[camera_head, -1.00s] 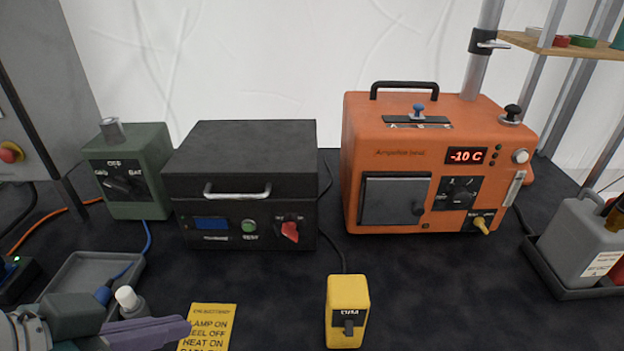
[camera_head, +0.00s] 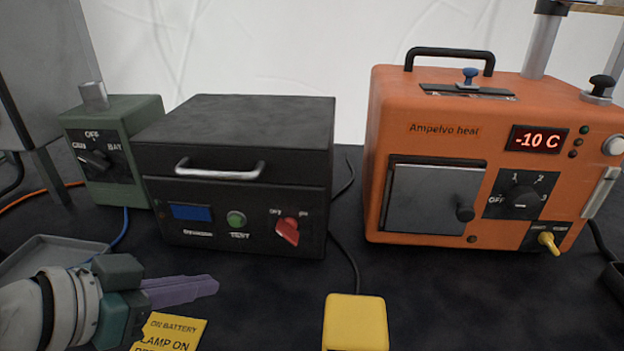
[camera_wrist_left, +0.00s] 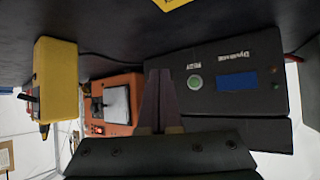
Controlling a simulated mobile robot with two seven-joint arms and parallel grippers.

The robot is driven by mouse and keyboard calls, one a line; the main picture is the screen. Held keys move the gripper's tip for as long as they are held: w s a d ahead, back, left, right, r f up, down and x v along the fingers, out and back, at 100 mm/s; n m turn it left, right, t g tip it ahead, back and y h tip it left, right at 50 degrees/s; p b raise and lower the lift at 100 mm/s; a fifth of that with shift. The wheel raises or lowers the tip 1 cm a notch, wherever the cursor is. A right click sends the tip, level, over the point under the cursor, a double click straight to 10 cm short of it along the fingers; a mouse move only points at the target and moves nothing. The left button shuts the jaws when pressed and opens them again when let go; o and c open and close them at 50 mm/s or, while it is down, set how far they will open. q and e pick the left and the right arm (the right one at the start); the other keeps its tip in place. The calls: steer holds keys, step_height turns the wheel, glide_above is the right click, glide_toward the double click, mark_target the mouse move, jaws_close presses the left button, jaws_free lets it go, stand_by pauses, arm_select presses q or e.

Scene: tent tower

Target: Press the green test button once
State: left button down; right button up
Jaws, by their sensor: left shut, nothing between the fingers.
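The green test button (camera_head: 236,219) is a round button on the front of the black box (camera_head: 240,140), between a blue display (camera_head: 191,212) and a red switch (camera_head: 288,230). The word TEST is printed under it. My left gripper (camera_head: 214,287) is shut and empty, below and in front of the box, pointing right. It is apart from the button. In the left wrist view the button (camera_wrist_left: 194,82) shows to the right of the shut fingers (camera_wrist_left: 160,78). My right gripper is not in view.
An orange heater (camera_head: 440,150) reading -10 C stands at the right. A green switch box (camera_head: 110,150) stands at the left. A yellow box (camera_head: 356,322) is in front, with a yellow card (camera_head: 172,334) near my gripper. A grey tray (camera_head: 50,250) lies at the left.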

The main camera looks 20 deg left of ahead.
mark_target(236, 222)
arm_select(q)
steer(key=w+b, duration=0.1)
steer(key=w, duration=0.1)
steer(key=w+a+b, duration=0.1)
steer(key=w, duration=0.1)
steer(key=w+b, duration=0.2)
steer(key=shift+w+a+f, duration=0.15)
steer(key=shift+w+a, duration=0.15)
steer(key=shift+w, duration=0.1)
steer(key=shift+w+a+b, duration=0.25)
steer(key=shift+w+b, duration=0.15)
steer(key=shift+w, duration=0.45)
stand_by(0.8)
steer(key=shift+w, duration=0.4)
